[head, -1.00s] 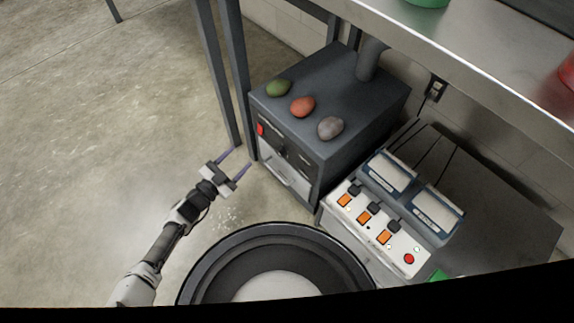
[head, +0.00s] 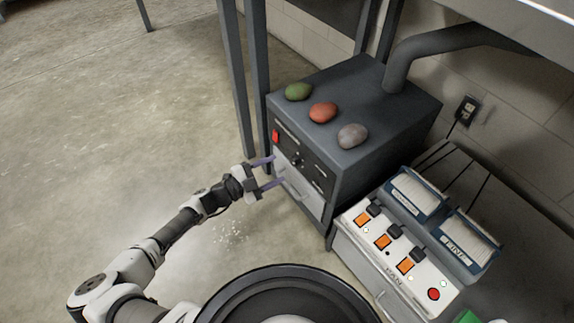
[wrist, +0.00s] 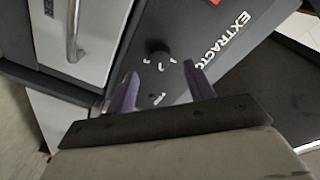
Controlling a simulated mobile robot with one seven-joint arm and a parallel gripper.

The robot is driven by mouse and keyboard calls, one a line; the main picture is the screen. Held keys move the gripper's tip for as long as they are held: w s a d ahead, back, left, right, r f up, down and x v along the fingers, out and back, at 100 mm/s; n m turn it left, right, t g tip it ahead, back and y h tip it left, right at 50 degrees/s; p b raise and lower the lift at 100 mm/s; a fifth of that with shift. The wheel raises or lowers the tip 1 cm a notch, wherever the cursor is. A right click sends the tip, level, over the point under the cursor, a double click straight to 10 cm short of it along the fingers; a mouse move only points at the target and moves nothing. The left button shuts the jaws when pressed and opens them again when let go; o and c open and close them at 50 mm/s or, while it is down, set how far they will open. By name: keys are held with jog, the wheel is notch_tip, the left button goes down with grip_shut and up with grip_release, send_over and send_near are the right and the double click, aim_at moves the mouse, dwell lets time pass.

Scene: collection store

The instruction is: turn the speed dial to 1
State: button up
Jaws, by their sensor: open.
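The speed dial (head: 297,161) is a small dark knob on the black front panel of a dark grey cabinet (head: 350,100). In the wrist view the dial (wrist: 158,50) is a round black knob with white marks around it; its pointer setting is too small to read. My gripper (head: 279,169) is open, with its two purple fingers reaching toward the panel. In the wrist view the fingers (wrist: 160,72) lie on either side of the space just below the dial. I see no contact with the knob.
A red switch (head: 276,136) is left of the dial, and a light drawer front with a bar handle (wrist: 75,32) is beside the panel. Several coloured stones lie on the cabinet top. A white control box with orange switches (head: 383,243) stands at right. Open floor is at left.

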aim_at(292, 163)
jog(key=shift+b+x, duration=0.4)
jog(key=shift+x, duration=2.35)
jog(key=c, duration=1)
jog(key=shift+o, duration=0.2)
jog(key=shift+n+p, duration=0.3)
jog(key=shift+n, duration=0.1)
jog(key=shift+n+p, duration=0.4)
jog(key=shift+n, duration=0.2)
jog(key=n+p, duration=0.1)
jog(key=n, duration=0.2)
jog(key=shift+t, duration=0.3)
jog(key=n+p, duration=0.1)
jog(key=n, duration=0.6)
jog(key=shift+s+f+p, duration=0.15)
jog(key=shift+p, duration=0.25)
